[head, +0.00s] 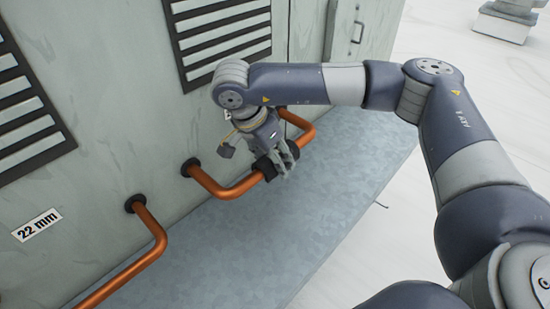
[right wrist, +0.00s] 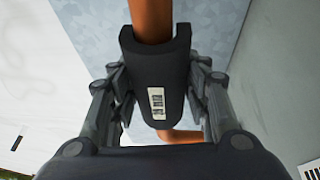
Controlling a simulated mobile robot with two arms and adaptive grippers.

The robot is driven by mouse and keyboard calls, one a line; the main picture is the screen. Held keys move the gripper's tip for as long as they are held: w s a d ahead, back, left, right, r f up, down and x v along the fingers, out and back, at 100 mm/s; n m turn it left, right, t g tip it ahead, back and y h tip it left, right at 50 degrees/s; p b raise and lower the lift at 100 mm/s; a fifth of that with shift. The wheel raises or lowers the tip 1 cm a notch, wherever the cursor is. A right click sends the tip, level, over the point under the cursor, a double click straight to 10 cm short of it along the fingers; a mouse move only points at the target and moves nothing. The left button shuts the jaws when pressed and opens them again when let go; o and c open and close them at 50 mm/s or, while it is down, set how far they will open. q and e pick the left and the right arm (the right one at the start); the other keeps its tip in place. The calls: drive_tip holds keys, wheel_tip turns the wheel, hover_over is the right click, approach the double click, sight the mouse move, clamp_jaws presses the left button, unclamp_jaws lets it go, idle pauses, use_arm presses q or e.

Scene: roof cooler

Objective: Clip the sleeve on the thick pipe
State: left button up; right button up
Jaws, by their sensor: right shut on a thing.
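My right gripper (head: 284,163) is shut on a black sleeve (right wrist: 157,85) with a white label. In the head view the sleeve (head: 265,168) shows partly beside the fingers, at the front run of an orange copper pipe (head: 238,189). In the right wrist view the fingers (right wrist: 158,95) hold the sleeve from both sides, and its upper end forks around the pipe (right wrist: 151,20). I cannot tell whether it is fully seated. A second copper pipe (head: 141,255) stands to the left, beside a "22 mm" label (head: 37,225). My left gripper is out of view.
The pipes come out of a pale cabinet wall (head: 110,150) with dark vent grilles (head: 222,38). A small label (head: 227,115) near my wrist is mostly hidden. A grey metal ledge (head: 330,190) below is largely clear. White roof (head: 470,80) lies to the right.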

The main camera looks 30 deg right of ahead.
drive_tip(key=o, duration=1)
drive_tip(key=shift+r, duration=0.1)
drive_tip(key=v, duration=1.2)
